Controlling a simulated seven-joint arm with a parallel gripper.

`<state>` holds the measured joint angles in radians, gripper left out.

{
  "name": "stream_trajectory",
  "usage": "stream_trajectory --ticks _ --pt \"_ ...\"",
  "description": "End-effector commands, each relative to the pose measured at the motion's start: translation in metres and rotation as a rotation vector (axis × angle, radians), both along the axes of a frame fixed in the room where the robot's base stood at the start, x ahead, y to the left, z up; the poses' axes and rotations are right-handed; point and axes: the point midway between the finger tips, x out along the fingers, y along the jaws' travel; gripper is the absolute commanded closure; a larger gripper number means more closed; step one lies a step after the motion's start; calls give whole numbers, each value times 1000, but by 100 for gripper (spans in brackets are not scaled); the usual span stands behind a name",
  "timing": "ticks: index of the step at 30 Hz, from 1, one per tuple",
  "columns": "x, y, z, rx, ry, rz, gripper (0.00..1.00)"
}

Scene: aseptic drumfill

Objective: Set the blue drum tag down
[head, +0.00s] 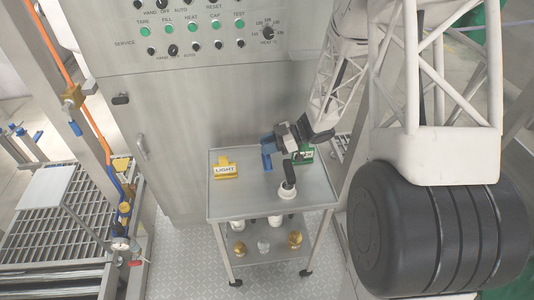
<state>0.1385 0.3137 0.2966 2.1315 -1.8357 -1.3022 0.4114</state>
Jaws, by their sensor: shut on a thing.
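The blue drum tag (267,160) shows at the left end of my gripper (273,141), over the steel cart's top. My gripper is shut on it. I cannot tell whether the tag's lower edge touches the cart or hangs just above it. The gripper's dark body hides part of the tag's right side. A yellow tag (225,171) marked LIGHT stands to the left on the cart top (240,201). A green tag (306,153) sits to the right, partly hidden behind my gripper.
A white round piece with a black handle (287,187) stands at the cart's front. The lower shelf (258,250) holds white and brass fittings. A steel control cabinet (180,110) rises behind. The cart's front left is clear.

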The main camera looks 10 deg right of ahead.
Motion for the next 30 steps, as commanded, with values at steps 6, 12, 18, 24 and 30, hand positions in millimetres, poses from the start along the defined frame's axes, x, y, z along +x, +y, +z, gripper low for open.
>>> stream_trajectory --ticks 6,12,18,24,30 --pt "0 0 -7 0 0 1 100" --pt "0 0 -27 0 3 1 100" --pt "0 0 -41 0 1 1 100" --pt "0 0 -42 0 0 0 100" --pt "0 0 -43 0 0 0 100"
